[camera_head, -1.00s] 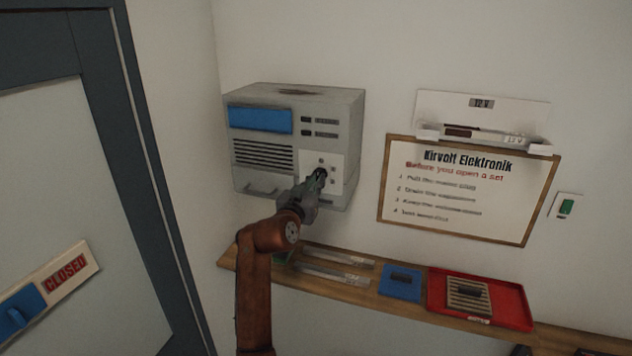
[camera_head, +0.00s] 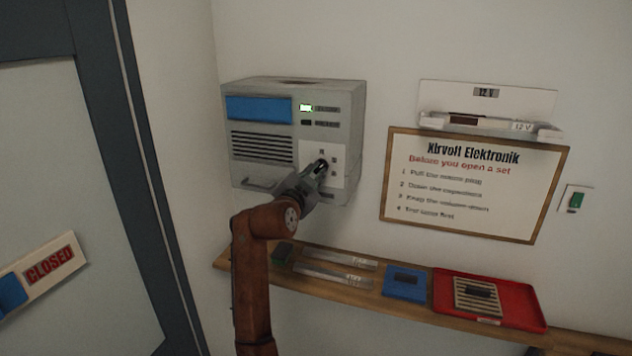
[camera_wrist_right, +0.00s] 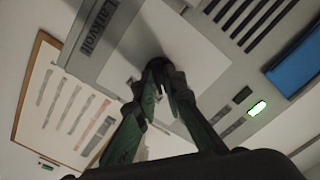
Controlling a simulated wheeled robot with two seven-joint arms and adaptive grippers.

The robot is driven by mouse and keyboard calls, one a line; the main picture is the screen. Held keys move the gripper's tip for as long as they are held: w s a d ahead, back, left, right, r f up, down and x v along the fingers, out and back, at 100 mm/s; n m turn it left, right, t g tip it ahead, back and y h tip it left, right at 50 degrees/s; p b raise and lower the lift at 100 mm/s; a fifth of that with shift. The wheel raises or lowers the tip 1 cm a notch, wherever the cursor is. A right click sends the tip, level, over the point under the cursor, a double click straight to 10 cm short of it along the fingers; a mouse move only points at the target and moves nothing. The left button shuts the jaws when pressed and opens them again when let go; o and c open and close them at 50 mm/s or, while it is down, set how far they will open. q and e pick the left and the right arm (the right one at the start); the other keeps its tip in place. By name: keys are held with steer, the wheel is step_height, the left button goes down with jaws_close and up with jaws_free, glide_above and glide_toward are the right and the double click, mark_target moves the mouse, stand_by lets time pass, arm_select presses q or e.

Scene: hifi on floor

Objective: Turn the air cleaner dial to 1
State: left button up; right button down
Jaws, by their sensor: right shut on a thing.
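The air cleaner (camera_head: 262,165) is a grey box on the wall with a blue panel, dark vent slots and a white dial plate (camera_head: 335,151) at its lower right. A small indicator (camera_head: 306,108) on its front glows green; it also glows in the right wrist view (camera_wrist_right: 257,108). My right gripper (camera_head: 319,168) is shut on the dark dial (camera_wrist_right: 158,66) at the plate. The fingers cover most of the dial, so its pointer and setting cannot be read. My left gripper is not in view.
A wooden shelf (camera_head: 375,289) below holds a blue tray (camera_head: 420,294) and a red tray (camera_head: 535,318). A framed sign (camera_head: 465,222) and a small green switch (camera_head: 576,200) are on the wall at right. A door frame (camera_head: 150,200) stands at left.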

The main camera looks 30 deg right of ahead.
steer(key=m+b, duration=0.2)
steer(key=m, duration=0.2)
steer(key=shift+m, duration=0.3)
stand_by(0.5)
steer(key=c, duration=2)
jaws_free()
steer(key=shift+a, duration=0.1)
steer(key=v, duration=1.2)
